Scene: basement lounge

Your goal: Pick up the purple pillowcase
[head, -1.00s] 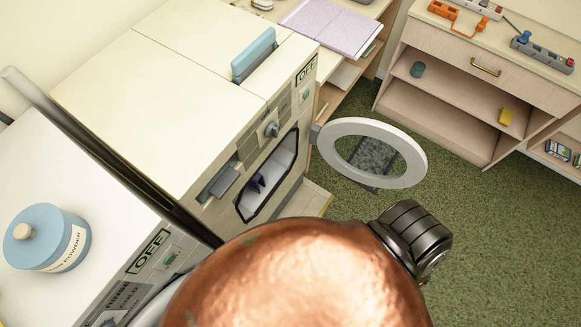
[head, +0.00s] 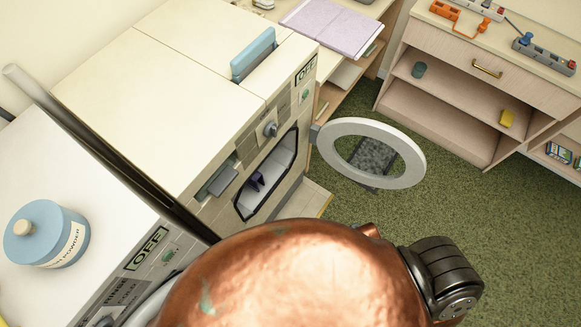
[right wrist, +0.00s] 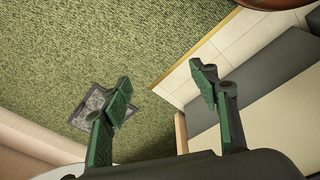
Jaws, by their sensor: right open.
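A small piece of dark purple cloth (head: 257,181) shows inside the open front of the washing machine (head: 155,95) in the head view. Most of it is hidden in the drum, and it looks like the pillowcase. My right gripper (right wrist: 160,78) is open and empty in the right wrist view, its two fingers apart above the green carpet and a pale tiled strip. The cloth is not seen in that view. My left gripper is not in view.
The round white door (head: 408,175) stands open to the right of the machine. A lilac flat item (head: 335,27) lies on a shelf behind. A blue powder tub (head: 47,234) stands at left. A dark grey mat (right wrist: 103,105) lies on the carpet. Wooden shelving (head: 440,105) stands at right.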

